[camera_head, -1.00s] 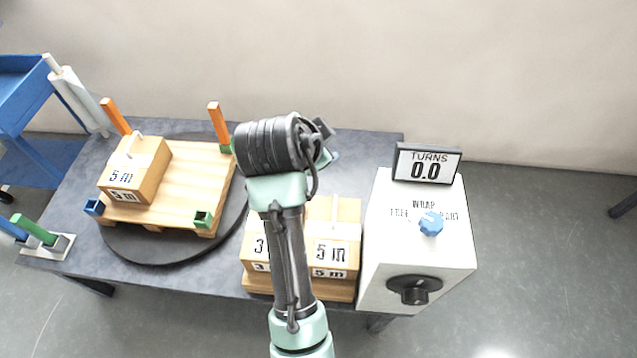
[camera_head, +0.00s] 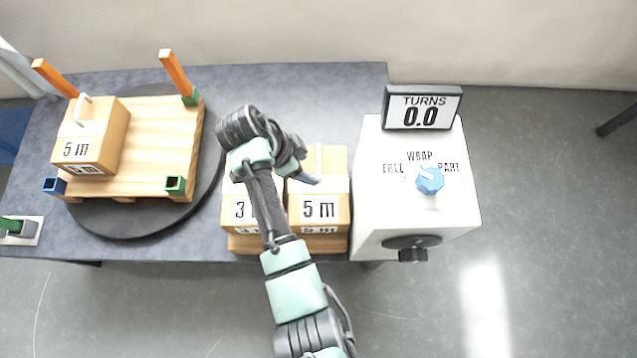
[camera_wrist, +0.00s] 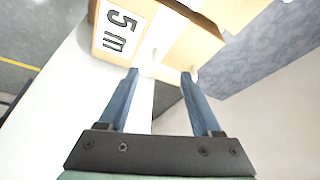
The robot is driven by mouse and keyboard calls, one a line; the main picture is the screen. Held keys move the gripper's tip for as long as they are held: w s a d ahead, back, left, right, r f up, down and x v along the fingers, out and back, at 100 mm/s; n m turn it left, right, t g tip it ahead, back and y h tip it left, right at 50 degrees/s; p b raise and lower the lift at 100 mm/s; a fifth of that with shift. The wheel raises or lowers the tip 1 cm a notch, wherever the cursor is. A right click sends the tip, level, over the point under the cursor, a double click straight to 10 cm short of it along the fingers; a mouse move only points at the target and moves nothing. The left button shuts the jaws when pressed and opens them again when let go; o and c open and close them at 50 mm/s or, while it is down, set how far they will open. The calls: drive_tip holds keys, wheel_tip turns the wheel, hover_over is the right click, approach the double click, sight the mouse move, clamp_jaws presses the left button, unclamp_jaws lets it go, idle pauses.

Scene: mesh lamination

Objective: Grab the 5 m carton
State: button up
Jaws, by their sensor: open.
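A tan 5 m carton (camera_head: 319,207) with a white handle stands at the right end of a low wooden stand, beside the white control box. It also shows at the top of the wrist view (camera_wrist: 120,28), with its label turned sideways. Another 5 m carton (camera_head: 91,138) sits on the pallet at the left. A 3 m carton (camera_head: 238,205) stands left of the first one, partly hidden by my arm. My gripper (camera_wrist: 161,72) is open and empty, with its blue fingers apart and pointing toward the near 5 m carton. In the head view my gripper (camera_head: 312,180) is just above that carton's left side.
The white control box (camera_head: 418,215) with a blue knob and a "TURNS 0.0" display (camera_head: 422,107) stands close on the right. The back of the table (camera_head: 300,90) is clear.

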sight(313, 172)
drive_tip(key=x, duration=0.5)
drive_tip(key=shift+s+f+b, duration=0.1)
drive_tip(key=shift+f+b, duration=0.05)
drive_tip(key=shift+b, duration=0.2)
clamp_jaws()
idle(1.1)
